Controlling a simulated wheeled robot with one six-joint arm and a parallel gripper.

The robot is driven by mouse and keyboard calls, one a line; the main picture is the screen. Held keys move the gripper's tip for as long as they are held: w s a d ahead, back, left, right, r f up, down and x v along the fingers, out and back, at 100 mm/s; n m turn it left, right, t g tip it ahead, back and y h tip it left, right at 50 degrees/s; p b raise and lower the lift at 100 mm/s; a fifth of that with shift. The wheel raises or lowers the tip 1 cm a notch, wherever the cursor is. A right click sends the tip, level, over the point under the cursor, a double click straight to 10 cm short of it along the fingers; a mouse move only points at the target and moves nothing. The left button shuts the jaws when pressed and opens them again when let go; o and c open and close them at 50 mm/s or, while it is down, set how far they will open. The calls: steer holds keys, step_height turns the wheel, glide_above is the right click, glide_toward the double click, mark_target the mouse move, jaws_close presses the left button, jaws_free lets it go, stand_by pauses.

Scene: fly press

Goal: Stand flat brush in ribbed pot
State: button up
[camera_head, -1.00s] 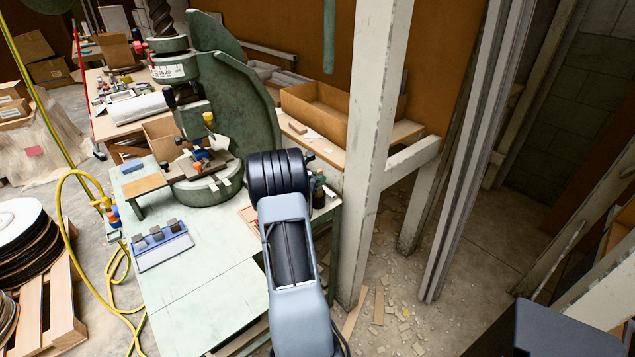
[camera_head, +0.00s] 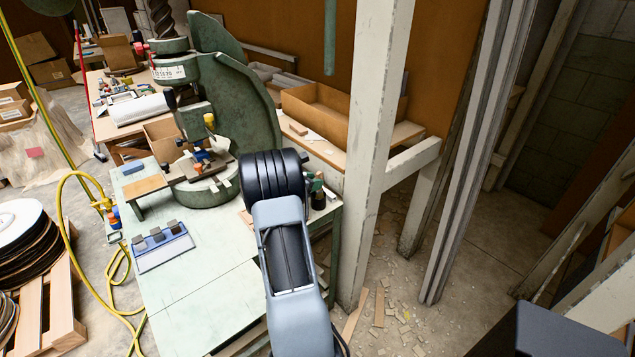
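My arm reaches over the right part of the green bench, and its dark rounded joint hides what lies behind it. My gripper is out of sight behind this joint, so its fingers and anything in them do not show. A small dark pot-like object (camera_head: 318,200) stands at the bench's right edge, just right of my arm, with something green (camera_head: 315,184) at its top. It is too small to tell whether this is the ribbed pot. I cannot make out the flat brush.
The green bench (camera_head: 200,300) has clear room at the front. A blue tray with dark blocks (camera_head: 162,247) lies at its left. The large green fly press (camera_head: 235,85) stands at the back. A white post (camera_head: 370,150) rises close by on the right.

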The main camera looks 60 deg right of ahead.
steer(key=v, duration=0.9)
steer(key=shift+w+a+r, duration=0.1)
steer(key=shift+a, duration=0.1)
steer(key=s+a+r+m+t+y, duration=0.1)
steer(key=s+a+m+t+y, duration=0.1)
steer(key=a, duration=1.1)
steer(key=s+a+r+m+t+y, duration=0.1)
steer(key=s+a+m+t+y, duration=0.2)
steer(key=a+m+y, duration=0.4)
steer(key=s+a+r+m+t+y, duration=0.1)
steer(key=s+a+m+y, duration=0.3)
steer(key=a, duration=1.5)
steer(key=shift+a+r+m+t+y, duration=0.3)
steer(key=shift+a+r+m+t, duration=0.1)
steer(key=shift+m+t, duration=0.4)
steer(key=shift+r, duration=0.1)
steer(key=p+v, duration=0.2)
steer(key=shift+w+r, duration=0.15)
steer(key=shift+r, duration=0.25)
steer(key=shift+o, duration=0.3)
